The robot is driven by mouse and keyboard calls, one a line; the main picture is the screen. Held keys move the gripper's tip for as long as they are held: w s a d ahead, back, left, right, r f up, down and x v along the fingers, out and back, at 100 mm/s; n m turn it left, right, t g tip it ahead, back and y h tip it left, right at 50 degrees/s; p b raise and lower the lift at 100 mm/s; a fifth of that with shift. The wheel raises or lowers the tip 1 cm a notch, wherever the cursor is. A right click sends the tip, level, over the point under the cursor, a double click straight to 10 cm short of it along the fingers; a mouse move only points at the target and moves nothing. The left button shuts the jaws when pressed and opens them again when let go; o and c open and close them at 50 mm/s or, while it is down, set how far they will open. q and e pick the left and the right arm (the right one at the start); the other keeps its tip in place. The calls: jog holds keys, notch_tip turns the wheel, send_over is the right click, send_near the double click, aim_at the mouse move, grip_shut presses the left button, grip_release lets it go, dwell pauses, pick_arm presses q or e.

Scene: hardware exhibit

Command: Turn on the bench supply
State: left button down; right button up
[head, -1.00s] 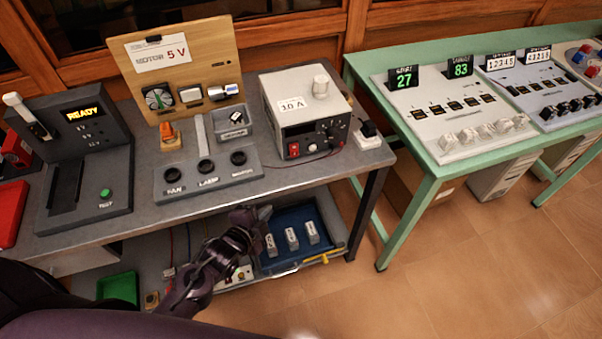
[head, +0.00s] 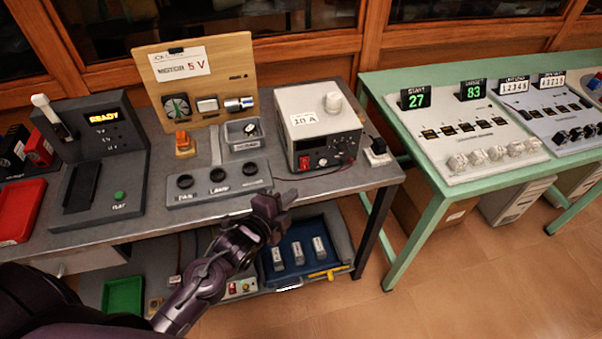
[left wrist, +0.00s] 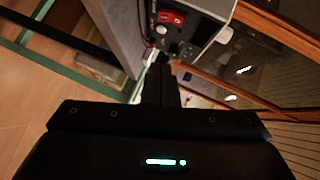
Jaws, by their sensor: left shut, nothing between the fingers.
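The switch also shows in the left wrist view (left wrist: 171,17). My left gripper (head: 283,197) is shut and empty, in front of the bench edge, below and left of the supply front, apart from it. My right gripper is not in view.
A panel with several round sockets (head: 217,184) lies left of the supply. The lower shelf holds a blue tray (head: 331,254) and a green tray (head: 123,296). A green table (head: 428,208) stands to the right.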

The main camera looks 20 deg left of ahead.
pick_arm(q)
jog(key=p, duration=0.1)
send_near(307, 167)
jog(key=w+d, duration=0.1)
jog(key=d, duration=0.1)
jog(key=w+d, duration=0.1)
jog(key=d, duration=0.1)
jog(key=shift+w+r, duration=0.1)
jog(key=shift+w, duration=0.25)
jog(key=shift+w+a+f, duration=0.5)
jog(key=shift+w+a, duration=0.2)
jog(key=shift+w, duration=0.25)
jog(key=shift+w+a+f+p, duration=0.35)
jog(key=shift+w+a, duration=0.1)
jog(key=shift+w, duration=0.1)
jog(key=shift+w+a+f+m+b, duration=0.15)
jog(key=shift+f+b, duration=0.1)
jog(key=shift+b, duration=0.3)
jog(key=shift+w+f+m+b, duration=0.15)
jog(key=shift+f+b, duration=0.1)
jog(key=shift+b, duration=0.3)
jog(key=shift+s+r+t+p, duration=0.15)
jog(key=shift+r+t+p, duration=0.15)
jog(key=shift+r+p, duration=0.1)
